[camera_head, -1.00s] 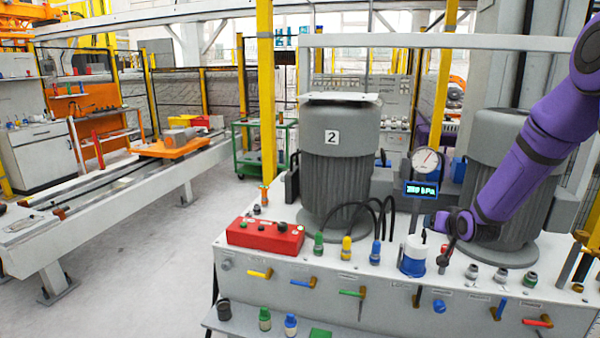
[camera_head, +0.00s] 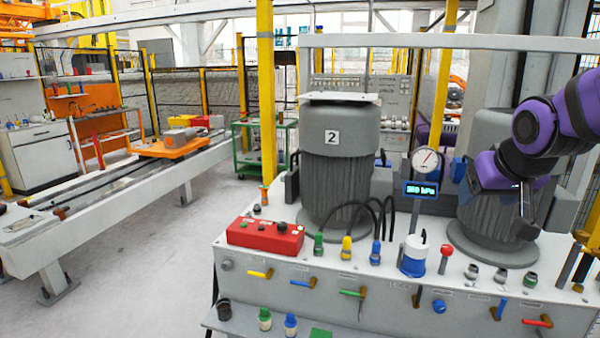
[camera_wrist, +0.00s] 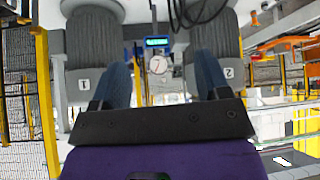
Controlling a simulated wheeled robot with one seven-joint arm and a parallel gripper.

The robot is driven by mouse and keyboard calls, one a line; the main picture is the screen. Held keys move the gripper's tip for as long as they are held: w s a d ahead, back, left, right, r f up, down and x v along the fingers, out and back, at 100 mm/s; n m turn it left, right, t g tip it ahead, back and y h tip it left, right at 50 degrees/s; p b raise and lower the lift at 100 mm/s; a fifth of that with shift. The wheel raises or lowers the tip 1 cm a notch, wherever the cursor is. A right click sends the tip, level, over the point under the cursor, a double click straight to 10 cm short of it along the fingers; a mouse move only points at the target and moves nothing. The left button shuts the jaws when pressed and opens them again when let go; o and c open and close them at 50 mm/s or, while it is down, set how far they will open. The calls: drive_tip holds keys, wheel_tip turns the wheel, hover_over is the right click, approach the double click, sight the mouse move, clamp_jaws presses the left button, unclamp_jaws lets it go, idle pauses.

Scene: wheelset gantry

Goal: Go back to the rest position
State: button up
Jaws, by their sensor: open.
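My purple arm comes in from the right in the head view, in front of the right-hand motor (camera_head: 480,200). My gripper (camera_head: 527,228) hangs at its end, above the back right of the white bench (camera_head: 330,265). In the wrist view my gripper (camera_wrist: 163,75) has two dark blue fingers set wide apart with nothing between them. Beyond the fingers are motor 1 (camera_wrist: 92,45), motor 2 (camera_wrist: 215,40) and the round gauge (camera_wrist: 158,65). The gripper touches nothing that I can see.
The bench carries a red button box (camera_head: 265,235), a blue-and-white cup-shaped part (camera_head: 413,258), a red-knobbed lever (camera_head: 446,252) and motor 2 (camera_head: 338,165). The pressure gauge (camera_head: 425,160) stands left of my arm. Open floor (camera_head: 160,265) lies to the left.

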drive_tip(key=s+a+r+g, duration=0.1)
drive_tip(key=s, duration=0.8)
drive_tip(key=s+a+r+n+g+y, duration=0.1)
drive_tip(key=s, duration=0.8)
drive_tip(key=shift+a, duration=0.25)
drive_tip(key=shift+w+r, duration=0.1)
idle(3.3)
